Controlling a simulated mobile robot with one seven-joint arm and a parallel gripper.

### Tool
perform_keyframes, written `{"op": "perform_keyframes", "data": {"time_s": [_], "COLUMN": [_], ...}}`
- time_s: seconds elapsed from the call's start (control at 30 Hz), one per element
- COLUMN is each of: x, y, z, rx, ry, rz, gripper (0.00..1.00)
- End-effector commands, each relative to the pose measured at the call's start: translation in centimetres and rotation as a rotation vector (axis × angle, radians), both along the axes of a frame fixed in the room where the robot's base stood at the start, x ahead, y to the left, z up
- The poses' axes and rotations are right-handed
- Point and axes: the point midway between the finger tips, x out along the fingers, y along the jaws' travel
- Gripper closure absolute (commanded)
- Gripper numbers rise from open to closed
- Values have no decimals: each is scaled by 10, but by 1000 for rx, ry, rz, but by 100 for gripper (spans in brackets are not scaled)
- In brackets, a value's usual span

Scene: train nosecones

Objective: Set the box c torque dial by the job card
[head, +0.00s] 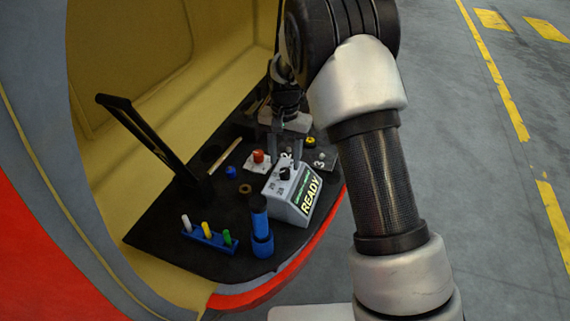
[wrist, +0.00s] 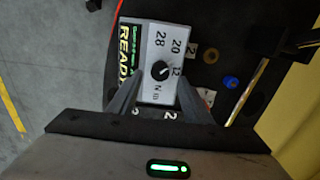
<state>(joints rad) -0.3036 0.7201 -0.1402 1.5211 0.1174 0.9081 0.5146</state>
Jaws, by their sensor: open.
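A grey box with a black torque dial (head: 284,174) stands on the dark bench; its sloped side display (head: 310,194) reads READY in yellow. In the wrist view the box top (wrist: 150,93) shows the numbers 28, 20 and 12 around the dial (wrist: 161,70). The dial's exact pointer direction is too small to read. No letter c and no job card is legible. My gripper (head: 285,150) is just above the dial, pointing down. In the wrist view its open fingers (wrist: 159,78) lie on either side of the dial, with no clear contact.
A blue rack (head: 208,238) holds white, yellow and green pegs. A red button (head: 258,156) is behind left, and a black handle (head: 140,128) rises at left. The bench's red rim (head: 300,278) is near.

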Motion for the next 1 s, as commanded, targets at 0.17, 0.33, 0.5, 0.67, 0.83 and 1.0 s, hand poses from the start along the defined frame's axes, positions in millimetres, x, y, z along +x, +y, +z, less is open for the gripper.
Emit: {"op": "perform_keyframes", "data": {"time_s": [0.17,0.33,0.5,0.67,0.83,1.0], "x": [1,1,0,0,0,0], "y": [0,0,0,0,0,0], "z": [50,90,120,134,138,137], "rx": [1,0,0,0,0,0], "ry": [-5,-3,-2,-2,-1,-1], "rz": [0,0,0,0,0,0], "gripper": [55,55,55,55,55,55]}}
